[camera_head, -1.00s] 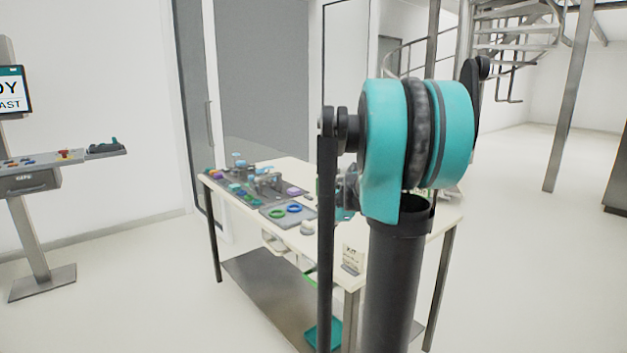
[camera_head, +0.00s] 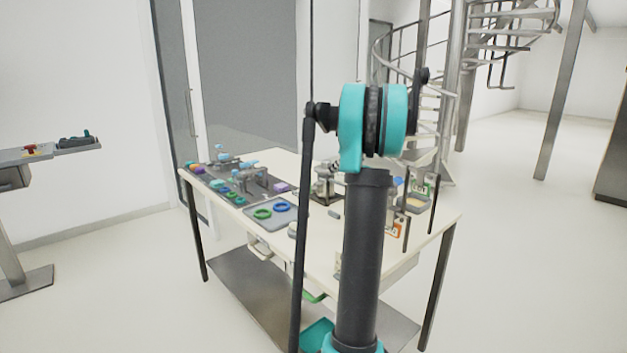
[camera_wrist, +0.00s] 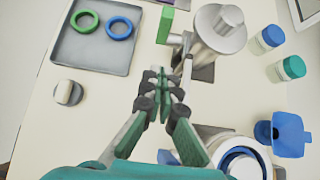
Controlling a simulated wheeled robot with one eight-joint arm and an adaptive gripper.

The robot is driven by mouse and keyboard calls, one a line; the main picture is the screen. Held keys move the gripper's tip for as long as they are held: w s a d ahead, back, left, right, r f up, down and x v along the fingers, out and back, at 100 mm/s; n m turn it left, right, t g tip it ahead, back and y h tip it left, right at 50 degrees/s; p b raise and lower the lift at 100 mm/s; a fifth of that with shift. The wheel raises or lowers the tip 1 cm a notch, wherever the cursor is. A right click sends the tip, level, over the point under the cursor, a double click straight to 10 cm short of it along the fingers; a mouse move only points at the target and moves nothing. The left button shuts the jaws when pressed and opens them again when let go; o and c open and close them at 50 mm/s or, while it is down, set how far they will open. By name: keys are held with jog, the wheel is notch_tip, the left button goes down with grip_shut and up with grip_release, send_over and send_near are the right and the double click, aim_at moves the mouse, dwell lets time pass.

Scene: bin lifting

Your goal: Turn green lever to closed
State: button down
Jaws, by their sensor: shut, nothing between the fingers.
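A green lever (camera_wrist: 165,26) shows at the top of the wrist view, just left of a metal cylinder (camera_wrist: 222,25) on the table. It looks like an upright green handle; its pivot is not clear. My gripper (camera_wrist: 160,75) is in the middle of the wrist view, with its green fingertips together and nothing between them. The tips are below the lever in the picture and appear apart from it. In the head view my arm hides part of the table, and I cannot make out the lever there.
A grey tray (camera_wrist: 70,58) holds a green ring (camera_wrist: 85,21) and a blue ring (camera_wrist: 119,28). A round knob (camera_wrist: 68,92) lies near it. Two capped jars (camera_wrist: 280,55) and a blue container (camera_wrist: 285,133) stand at the right.

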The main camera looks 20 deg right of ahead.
send_near(310, 183)
notch_tip(310, 183, down, 4)
jog(key=shift+w+a+f, duration=0.1)
jog(key=shift+w+a, duration=0.15)
jog(key=shift+w, duration=0.4)
jog(key=shift+w+a+r, duration=0.1)
jog(key=shift+w+a, duration=0.15)
jog(key=shift+w, duration=0.35)
jog(key=shift+w+a+f, duration=0.1)
jog(key=shift+w+a, duration=0.2)
jog(key=shift+w, duration=0.35)
